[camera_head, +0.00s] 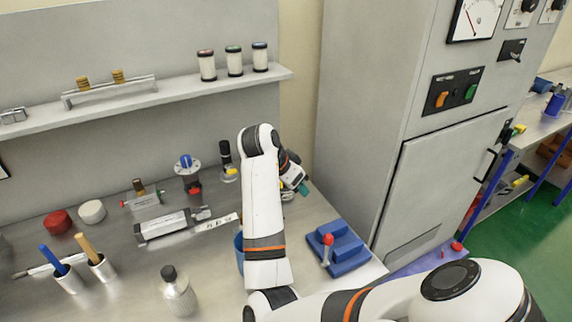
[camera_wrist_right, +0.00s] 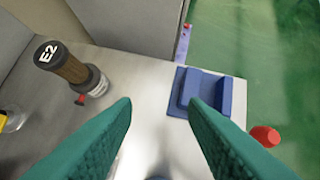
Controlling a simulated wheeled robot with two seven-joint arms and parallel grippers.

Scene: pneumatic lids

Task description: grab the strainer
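In the right wrist view, an upright cylinder (camera_wrist_right: 70,68) has a black cap marked E2, a brown mesh-like body and a clear or metal base. It looks like the strainer, though I cannot be sure. It stands on the metal bench at upper left, apart from my fingers. In the head view I cannot make it out for certain, as my right arm covers part of the bench. My right gripper (camera_head: 303,188) has teal fingers, which in the wrist view (camera_wrist_right: 160,130) are wide apart with nothing between them. My left gripper is not in view.
A blue block (camera_head: 342,248) with a red-knobbed lever stands near the bench's right edge. A grey cabinet (camera_head: 440,185) rises behind it. A black-topped fitting (camera_head: 226,155) and a blue-knobbed valve (camera_head: 187,168) stand left of my arm.

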